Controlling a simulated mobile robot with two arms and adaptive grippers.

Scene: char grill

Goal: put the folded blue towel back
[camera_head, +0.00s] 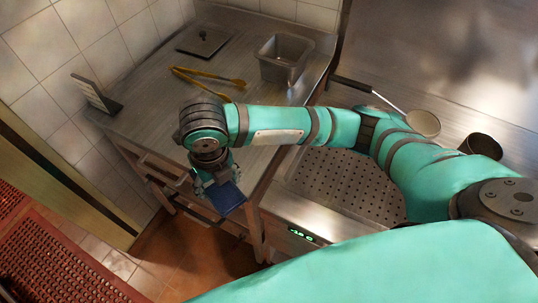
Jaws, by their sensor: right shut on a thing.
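The folded blue towel (229,200) is a small dark blue piece at the front of the steel table (150,130). My right gripper (212,188) is shut on it, with the fingers pointing down near the table's front edge. Part of the towel is hidden by the gripper. The towel appears in front of a rail below the tabletop; I cannot tell whether it touches that rail. My left gripper is not in view.
On the table are yellow-handled tongs (208,78), a metal pan (284,60), a flat lid (204,40) and a small stand (95,95). A perforated steel plate (345,185) lies right. A ladle (423,122) and dark cup (481,146) are further right.

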